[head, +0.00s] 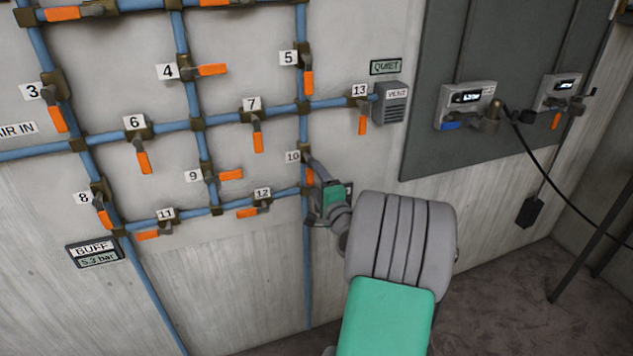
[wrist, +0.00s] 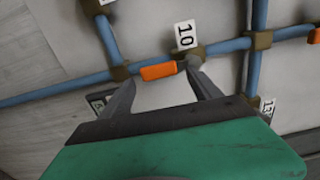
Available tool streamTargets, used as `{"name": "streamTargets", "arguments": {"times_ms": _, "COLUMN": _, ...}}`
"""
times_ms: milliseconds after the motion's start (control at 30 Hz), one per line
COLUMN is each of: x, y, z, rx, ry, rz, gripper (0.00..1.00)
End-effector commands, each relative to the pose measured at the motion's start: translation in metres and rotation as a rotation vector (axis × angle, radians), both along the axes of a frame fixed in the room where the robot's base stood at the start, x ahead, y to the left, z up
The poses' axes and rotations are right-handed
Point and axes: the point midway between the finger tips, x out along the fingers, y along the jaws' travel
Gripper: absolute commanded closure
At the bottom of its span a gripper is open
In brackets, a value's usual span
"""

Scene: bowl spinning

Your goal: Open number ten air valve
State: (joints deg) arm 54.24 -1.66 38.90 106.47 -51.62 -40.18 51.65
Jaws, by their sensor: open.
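The number ten valve has a short orange handle (head: 310,178) beside its label plate 10 (head: 292,157). In the head view the handle points down along the vertical blue pipe, partly behind my fingers. The wrist view also shows the orange handle (wrist: 158,71) lying along its pipe, with the 10 plate (wrist: 184,34) above. My gripper (head: 312,190) is at this valve, its fingers spread. In the wrist view my gripper (wrist: 160,76) has one finger near each end of the handle. The right fingertip is close to the valve body; I cannot tell whether it touches.
Valve 12 (head: 248,212) is to the lower left, valve 13 (head: 362,124) to the upper right and valve 7 (head: 258,141) to the upper left. A grey VENT box (head: 391,104) and dark panel (head: 420,150) are to the right. The wall below the pipes is mostly clear.

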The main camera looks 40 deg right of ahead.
Motion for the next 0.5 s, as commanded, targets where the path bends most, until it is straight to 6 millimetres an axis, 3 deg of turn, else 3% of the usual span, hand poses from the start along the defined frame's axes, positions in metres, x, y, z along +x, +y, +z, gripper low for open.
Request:
{"name": "streamTargets", "arguments": {"times_ms": 300, "x": -0.059, "y": 0.017, "z": -0.002, "rx": 0.001, "ry": 0.0, "rz": -0.004, "gripper": 0.27}}
{"name": "streamTargets", "arguments": {"times_ms": 500, "x": -0.067, "y": 0.022, "z": 0.0, "rx": 0.002, "ry": -0.001, "rz": 0.001, "gripper": 0.27}}
